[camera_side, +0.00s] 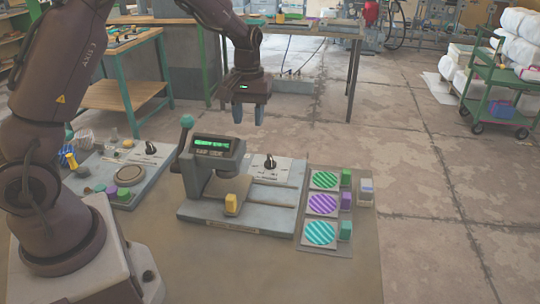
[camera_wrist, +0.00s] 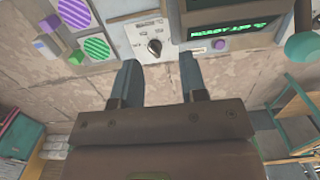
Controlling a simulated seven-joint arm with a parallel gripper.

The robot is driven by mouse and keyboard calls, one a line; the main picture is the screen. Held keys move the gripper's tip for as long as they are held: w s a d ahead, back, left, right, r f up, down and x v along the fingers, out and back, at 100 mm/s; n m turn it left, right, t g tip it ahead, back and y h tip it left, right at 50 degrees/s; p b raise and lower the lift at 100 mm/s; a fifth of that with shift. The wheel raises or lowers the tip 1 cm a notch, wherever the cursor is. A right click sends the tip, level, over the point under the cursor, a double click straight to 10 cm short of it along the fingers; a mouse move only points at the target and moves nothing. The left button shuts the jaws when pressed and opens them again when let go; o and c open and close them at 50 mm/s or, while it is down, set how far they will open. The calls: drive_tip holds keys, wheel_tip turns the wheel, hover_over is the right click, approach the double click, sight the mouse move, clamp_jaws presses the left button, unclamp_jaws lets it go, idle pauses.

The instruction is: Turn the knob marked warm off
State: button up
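A black knob (camera_side: 270,162) stands on a pale panel (camera_side: 290,170) at the back right of the press. In the wrist view the knob (camera_wrist: 154,46) lies just beyond my fingertips, between their lines, on a white panel with small markings too small to read. A second dark knob (camera_side: 151,148) is on the left-hand board. I cannot read which one is marked warm. My gripper (camera_side: 248,116) hangs above and behind the press, fingers down, apart and empty. In the wrist view my gripper (camera_wrist: 159,62) is also open, touching nothing.
The press (camera_side: 212,160) has a lit green display and a lever with a green ball (camera_side: 187,121). Striped round plates (camera_side: 321,204) and coloured blocks (camera_side: 346,200) lie to its right. The air around my gripper is clear.

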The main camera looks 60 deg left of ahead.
sight(270, 156)
drive_tip(key=shift+w+a+f+n, duration=2)
drive_tip(key=shift+w+f+n, duration=0.45)
drive_tip(key=shift+w, duration=1.75)
wheel_tip(270, 156, down, 12)
drive_tip(key=shift+r, duration=0.1)
clamp_jaws()
